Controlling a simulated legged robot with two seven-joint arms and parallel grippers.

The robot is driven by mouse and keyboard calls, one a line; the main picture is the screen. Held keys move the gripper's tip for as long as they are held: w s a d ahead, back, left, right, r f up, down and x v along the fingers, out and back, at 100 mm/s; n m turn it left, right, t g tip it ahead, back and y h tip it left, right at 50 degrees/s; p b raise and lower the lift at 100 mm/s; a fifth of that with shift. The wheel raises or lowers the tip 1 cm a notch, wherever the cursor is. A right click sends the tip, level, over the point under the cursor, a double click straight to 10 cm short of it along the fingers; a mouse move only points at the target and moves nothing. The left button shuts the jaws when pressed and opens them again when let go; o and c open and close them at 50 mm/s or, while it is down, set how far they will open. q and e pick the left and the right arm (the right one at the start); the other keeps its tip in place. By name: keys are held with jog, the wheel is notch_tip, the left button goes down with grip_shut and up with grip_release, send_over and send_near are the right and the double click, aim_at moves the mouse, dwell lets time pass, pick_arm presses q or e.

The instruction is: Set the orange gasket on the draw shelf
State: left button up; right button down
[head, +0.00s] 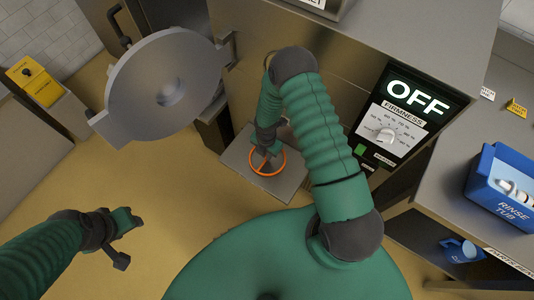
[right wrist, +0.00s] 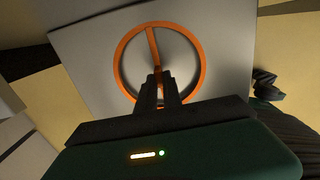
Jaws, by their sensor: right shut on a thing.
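The orange gasket (head: 281,161) is a thin ring with a bar across its middle. It also shows in the right wrist view (right wrist: 202,68). My right gripper (head: 265,157) points down and is shut on the gasket's bar; in the right wrist view its fingertips (right wrist: 159,82) meet on the bar. The draw shelf, a flat grey plate (head: 286,186), lies directly under the ring. I cannot tell whether the ring touches the plate. My left gripper (head: 132,240) is at the lower left, away from the shelf; its finger state is unclear.
A round grey hatch door (head: 140,80) stands open left of the machine. A blue rinse tub (head: 505,205) stands on the right counter, with a blue jug (head: 460,250) below. The floor at left is clear.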

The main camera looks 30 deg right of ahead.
jog(key=shift+f, duration=0.1)
jog(key=shift+d+f, duration=0.25)
jog(key=shift+f, duration=0.05)
jog(key=c, duration=1.8)
grip_release()
jog(key=o, duration=0.4)
jog(key=shift+a+r, duration=0.1)
jog(key=shift+c, duration=0.2)
jog(key=shift+a, duration=0.1)
notch_tip(320, 180, up, 17)
jog(key=p, duration=0.3)
jog(key=shift+a, duration=0.2)
